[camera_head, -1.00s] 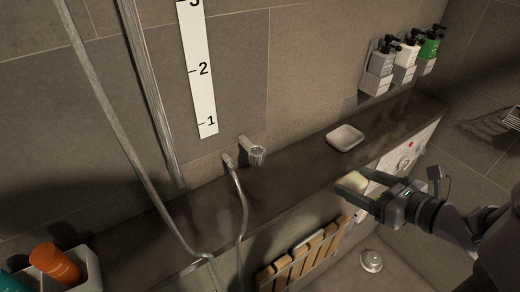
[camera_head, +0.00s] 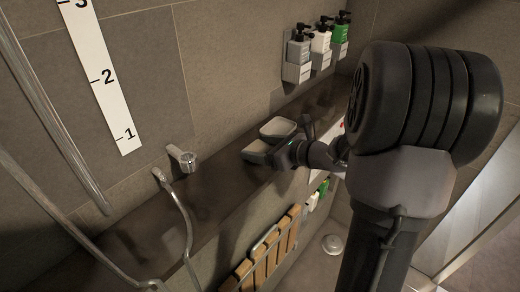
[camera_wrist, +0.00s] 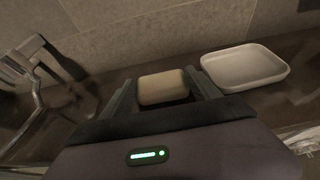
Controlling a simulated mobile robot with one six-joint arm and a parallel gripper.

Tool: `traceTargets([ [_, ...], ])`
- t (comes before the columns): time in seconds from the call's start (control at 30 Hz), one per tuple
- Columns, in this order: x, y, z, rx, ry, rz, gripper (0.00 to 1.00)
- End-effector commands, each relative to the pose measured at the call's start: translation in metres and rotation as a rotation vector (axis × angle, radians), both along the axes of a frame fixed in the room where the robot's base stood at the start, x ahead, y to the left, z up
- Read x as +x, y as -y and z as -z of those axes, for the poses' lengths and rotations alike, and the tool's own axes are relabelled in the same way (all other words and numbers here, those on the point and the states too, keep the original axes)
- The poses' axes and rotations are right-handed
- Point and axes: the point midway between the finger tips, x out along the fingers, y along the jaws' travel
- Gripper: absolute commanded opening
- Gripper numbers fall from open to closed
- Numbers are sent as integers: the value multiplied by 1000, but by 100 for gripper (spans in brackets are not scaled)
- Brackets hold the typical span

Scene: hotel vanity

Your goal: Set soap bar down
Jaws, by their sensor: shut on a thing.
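The pale cream soap bar (camera_wrist: 163,88) is between the two fingers of my gripper (camera_wrist: 161,90) in the wrist view. My gripper is shut on it. In the head view my gripper (camera_head: 262,150) is over the dark stone ledge (camera_head: 212,190), and the soap is hard to make out between the fingers. The white soap dish (camera_wrist: 245,68) is to the right of the soap and apart from it in the wrist view. In the head view the dish (camera_head: 278,128) is just behind my gripper. I cannot tell whether the soap touches the ledge.
A chrome wall fitting (camera_head: 183,158) and a hose (camera_head: 184,225) are left of my gripper. Pump bottles (camera_head: 321,40) hang in wall holders behind. A slatted wooden seat (camera_head: 262,258) is below the ledge. The ledge between fitting and gripper is clear.

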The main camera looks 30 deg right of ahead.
Motion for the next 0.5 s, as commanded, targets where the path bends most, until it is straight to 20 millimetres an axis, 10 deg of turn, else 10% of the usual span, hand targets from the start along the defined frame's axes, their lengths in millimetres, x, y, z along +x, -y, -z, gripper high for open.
traceTargets([
  [0.23,0,0,4,0,1,0,28],
  [0.27,0,0,3,0,0,0,74],
  [0.37,0,0,2,0,0,0,92],
  [0.5,0,0,2,0,0,0,92],
])
